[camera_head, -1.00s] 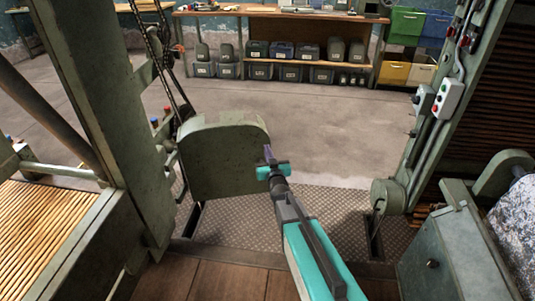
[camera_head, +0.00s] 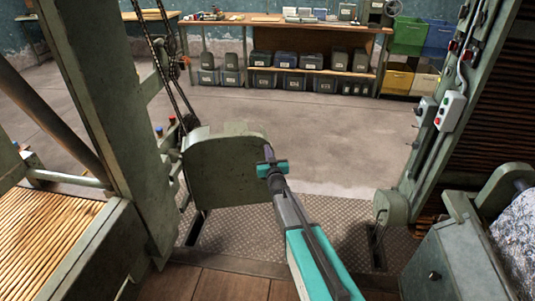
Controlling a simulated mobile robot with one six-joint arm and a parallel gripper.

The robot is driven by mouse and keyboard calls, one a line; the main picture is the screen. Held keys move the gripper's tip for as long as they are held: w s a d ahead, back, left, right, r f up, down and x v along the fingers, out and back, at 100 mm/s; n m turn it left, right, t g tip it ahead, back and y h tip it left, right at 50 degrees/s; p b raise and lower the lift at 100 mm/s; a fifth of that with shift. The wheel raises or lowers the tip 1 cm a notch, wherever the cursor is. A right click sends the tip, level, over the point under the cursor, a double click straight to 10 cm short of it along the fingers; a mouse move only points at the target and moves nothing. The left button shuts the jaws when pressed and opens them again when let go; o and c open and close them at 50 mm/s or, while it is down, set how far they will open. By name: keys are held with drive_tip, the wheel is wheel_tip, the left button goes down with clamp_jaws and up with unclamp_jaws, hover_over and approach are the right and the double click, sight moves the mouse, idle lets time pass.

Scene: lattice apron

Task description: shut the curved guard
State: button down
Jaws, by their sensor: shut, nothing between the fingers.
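The curved guard (camera_head: 222,170) is a worn green plate with a rounded top. It stands out from the left machine post into the gap between the two machine frames. My gripper (camera_head: 268,154) is at the end of my teal and dark arm, by the guard's right edge. In the picture it overlaps that edge; I cannot tell whether it touches. The fingers are shut with nothing seen between them, and the fingertips are small in view. The guard's hinge side is partly hidden by the post.
The left green post (camera_head: 105,130) with chains and the right frame (camera_head: 450,120) with a switch box (camera_head: 450,110) flank the gap. A tread-plate floor (camera_head: 240,235) lies below. Clear concrete (camera_head: 310,135) reaches back to a workbench (camera_head: 280,20) with bins.

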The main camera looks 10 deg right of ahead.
drive_tip(key=shift+w, duration=1.05)
